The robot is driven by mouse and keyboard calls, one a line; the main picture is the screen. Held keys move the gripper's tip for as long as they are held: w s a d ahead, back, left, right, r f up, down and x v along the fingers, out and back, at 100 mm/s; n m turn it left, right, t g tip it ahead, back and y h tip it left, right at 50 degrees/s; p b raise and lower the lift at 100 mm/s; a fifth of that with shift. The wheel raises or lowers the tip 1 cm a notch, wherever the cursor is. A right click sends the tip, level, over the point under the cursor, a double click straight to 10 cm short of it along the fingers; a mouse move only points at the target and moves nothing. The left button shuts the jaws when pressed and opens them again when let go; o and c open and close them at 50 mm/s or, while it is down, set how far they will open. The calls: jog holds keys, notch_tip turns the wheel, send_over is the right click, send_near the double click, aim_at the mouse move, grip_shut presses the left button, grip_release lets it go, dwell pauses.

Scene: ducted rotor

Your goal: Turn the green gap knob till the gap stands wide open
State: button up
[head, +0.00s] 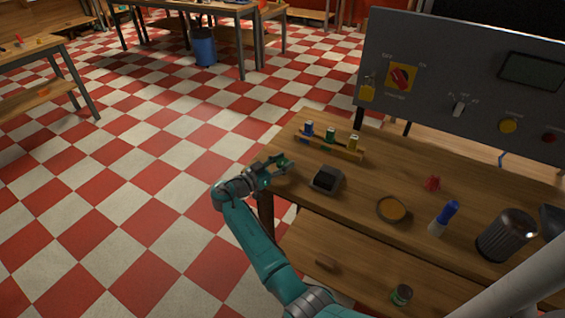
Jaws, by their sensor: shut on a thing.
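My gripper (284,165) is at the left edge of the wooden bench, left of a small dark box. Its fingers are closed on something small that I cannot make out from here. I cannot pick out the green gap knob for certain. A small green-bodied item (330,135) stands between a blue one (309,129) and a yellow one (353,142) in a wooden rack. My gripper is apart from these, in front and to the left.
The dark box (327,178), an orange-filled dish (391,209), a red piece (432,184), a blue-and-white bottle (444,218) and a dark ribbed cylinder (507,235) stand on the bench (360,190). A grey control panel (450,85) rises behind. The checkered floor at left is clear.

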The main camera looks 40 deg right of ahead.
jog(key=shift+m+g, duration=0.7)
jog(key=shift+g, duration=0.7)
jog(key=o, duration=1.2)
jog(key=shift+c, duration=0.2)
jog(key=w+a, duration=0.2)
jog(key=a, duration=0.9)
jog(key=shift+a, duration=0.4)
jog(key=shift+a, duration=0.1)
